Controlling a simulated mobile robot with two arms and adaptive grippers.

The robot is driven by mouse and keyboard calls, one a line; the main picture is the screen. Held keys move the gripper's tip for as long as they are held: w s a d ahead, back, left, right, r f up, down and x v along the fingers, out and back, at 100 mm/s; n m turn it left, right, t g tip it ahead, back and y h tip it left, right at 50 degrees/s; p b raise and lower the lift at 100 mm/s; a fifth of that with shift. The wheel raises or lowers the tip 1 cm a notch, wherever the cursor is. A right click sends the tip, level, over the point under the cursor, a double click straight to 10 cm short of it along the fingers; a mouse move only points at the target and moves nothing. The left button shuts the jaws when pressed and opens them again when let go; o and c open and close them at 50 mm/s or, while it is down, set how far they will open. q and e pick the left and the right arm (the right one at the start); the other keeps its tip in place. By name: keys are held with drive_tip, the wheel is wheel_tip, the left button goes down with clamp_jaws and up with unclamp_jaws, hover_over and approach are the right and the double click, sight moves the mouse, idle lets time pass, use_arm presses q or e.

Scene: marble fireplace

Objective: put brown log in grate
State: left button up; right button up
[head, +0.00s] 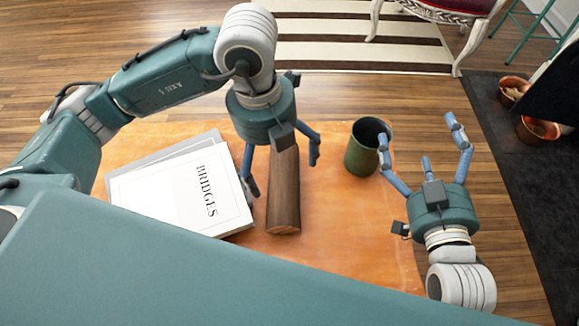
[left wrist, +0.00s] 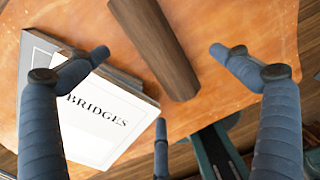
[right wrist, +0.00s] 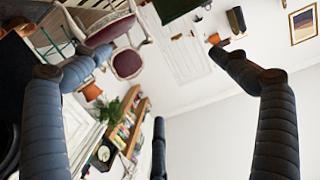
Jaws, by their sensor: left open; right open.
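The brown log (head: 284,195) lies on the orange wooden table, its near end toward me. In the left wrist view the log (left wrist: 158,45) shows between and beyond the fingers. My left gripper (head: 282,175) is open above the log, with fingers on either side of it; I cannot tell whether they touch it. My right gripper (head: 424,150) is open and empty at the table's right side, fingers pointing away from me. The right wrist view shows only the room between its fingers. I cannot make out the grate in any view.
Books, the top one marked BRIDGES (head: 182,185), lie left of the log. A green cup (head: 364,148) stands near my right gripper. Copper pots (head: 538,131) stand on the dark hearth (head: 500,140) at right.

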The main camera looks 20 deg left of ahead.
sight(277, 181)
use_arm(q)
wheel_tip(277, 181, down, 5)
drive_tip(key=shift+s+d+r+b, duration=0.1)
drive_tip(key=shift+s+r+b, duration=0.05)
drive_tip(key=shift+b, duration=0.55)
drive_tip(key=shift+f, duration=0.4)
wheel_tip(277, 181, down, 5)
drive_tip(key=shift+r+b, duration=0.1)
drive_tip(key=shift+b, duration=1.05)
use_arm(e)
drive_tip(key=s+r+t+y, duration=0.1)
drive_tip(key=s+r+t, duration=0.2)
drive_tip(key=r, duration=0.6)
drive_tip(key=s+r+t+y, duration=0.2)
drive_tip(key=r+t, duration=0.4)
drive_tip(key=r, duration=0.4)
drive_tip(key=shift+s+a+t+y, duration=0.3)
drive_tip(key=shift+s+t, duration=0.1)
drive_tip(key=shift+s, duration=0.5)
use_arm(q)
drive_tip(key=shift+c, duration=0.3)
drive_tip(key=shift+w, duration=0.2)
drive_tip(key=c, duration=1.8)
drive_tip(key=shift+o, duration=0.2)
drive_tip(key=shift+r, duration=0.15)
use_arm(e)
drive_tip(key=shift+w+f, duration=0.1)
